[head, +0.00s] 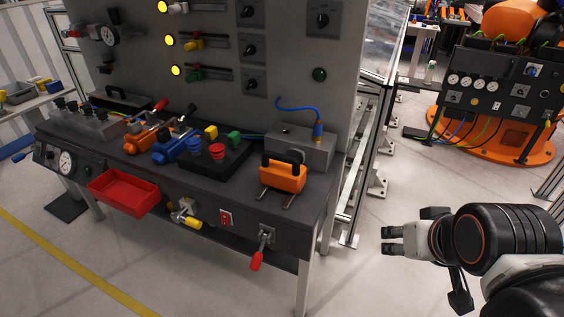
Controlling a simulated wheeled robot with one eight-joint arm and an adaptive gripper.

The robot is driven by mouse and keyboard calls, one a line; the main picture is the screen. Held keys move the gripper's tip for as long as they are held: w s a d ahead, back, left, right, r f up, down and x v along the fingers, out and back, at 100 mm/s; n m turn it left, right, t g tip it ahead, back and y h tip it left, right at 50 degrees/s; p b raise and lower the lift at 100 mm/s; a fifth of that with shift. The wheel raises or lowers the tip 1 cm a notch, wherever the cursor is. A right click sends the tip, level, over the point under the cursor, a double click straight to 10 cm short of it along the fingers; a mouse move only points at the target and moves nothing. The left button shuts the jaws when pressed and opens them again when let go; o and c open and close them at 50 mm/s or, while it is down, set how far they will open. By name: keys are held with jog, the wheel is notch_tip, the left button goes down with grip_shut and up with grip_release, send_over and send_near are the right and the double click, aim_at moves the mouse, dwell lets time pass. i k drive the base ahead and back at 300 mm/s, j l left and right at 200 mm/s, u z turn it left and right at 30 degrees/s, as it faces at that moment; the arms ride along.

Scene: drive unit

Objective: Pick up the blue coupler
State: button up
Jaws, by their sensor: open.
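A blue fitting (172,149) with a dark lever lies on the dark bench top, between an orange fitting and a black block. A second blue part, a hose end (318,131) with a blue hose, stands on the grey box at the bench's right; I cannot tell for certain which one is the coupler. My gripper (392,241) is at the lower right, open and empty, with its fingers pointing left. It is well apart from the bench and from both blue parts.
The bench (84,143) stands before a grey panel (303,65). An orange handled case (284,177) sits near its right edge. A red tray (124,190) and a red-handled lever (257,260) jut from the front. The floor between bench and gripper is clear.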

aim_at(316, 136)
jog(key=i+j, duration=0.15)
jog(key=i, duration=0.2)
jog(key=i+j, duration=0.2)
jog(key=i, duration=0.2)
jog(key=i+j+u, duration=0.1)
jog(key=i, duration=0.25)
